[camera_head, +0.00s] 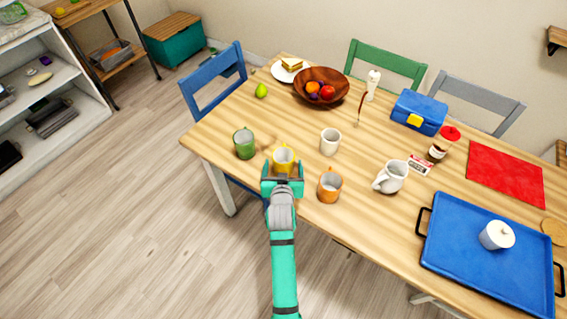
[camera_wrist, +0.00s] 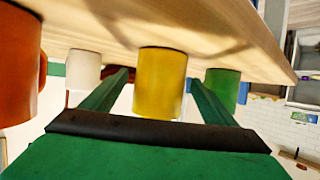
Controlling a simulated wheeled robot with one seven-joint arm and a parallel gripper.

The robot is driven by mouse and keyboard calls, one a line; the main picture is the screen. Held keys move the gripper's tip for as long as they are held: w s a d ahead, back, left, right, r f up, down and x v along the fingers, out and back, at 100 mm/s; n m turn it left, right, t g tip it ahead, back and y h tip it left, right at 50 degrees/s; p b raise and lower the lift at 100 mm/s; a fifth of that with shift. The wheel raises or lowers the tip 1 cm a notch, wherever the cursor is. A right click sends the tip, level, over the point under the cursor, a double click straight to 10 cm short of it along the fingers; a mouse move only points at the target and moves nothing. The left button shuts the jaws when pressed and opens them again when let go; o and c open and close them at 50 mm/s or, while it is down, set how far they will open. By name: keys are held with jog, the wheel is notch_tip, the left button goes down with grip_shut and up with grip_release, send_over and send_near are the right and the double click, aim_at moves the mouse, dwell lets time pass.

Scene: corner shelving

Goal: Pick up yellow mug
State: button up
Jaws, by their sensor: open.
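The yellow mug (camera_head: 284,160) stands upright on the wooden table near its front edge. My gripper (camera_head: 282,172) is at the table edge, right at the near side of this mug in the head view, and partly covers it. In the wrist view the yellow mug (camera_wrist: 160,82) appears ahead, in the gap between the two fingers of my gripper (camera_wrist: 157,90). The fingers are apart, one on each side of the mug in the picture. I cannot tell how far they reach along it. The wrist picture is upside down.
A green mug (camera_head: 244,144) stands to the left, an orange mug (camera_head: 329,185) to the right and a white mug (camera_head: 330,142) behind. A white jug (camera_head: 391,177) and a blue tray (camera_head: 450,263) are farther right.

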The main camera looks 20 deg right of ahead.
aim_at(284, 159)
jog(key=shift+x, duration=1.3)
jog(key=shift+s, duration=0.1)
jog(key=c, duration=1.2)
jog(key=shift+c, duration=0.5)
jog(key=shift+r, duration=0.15)
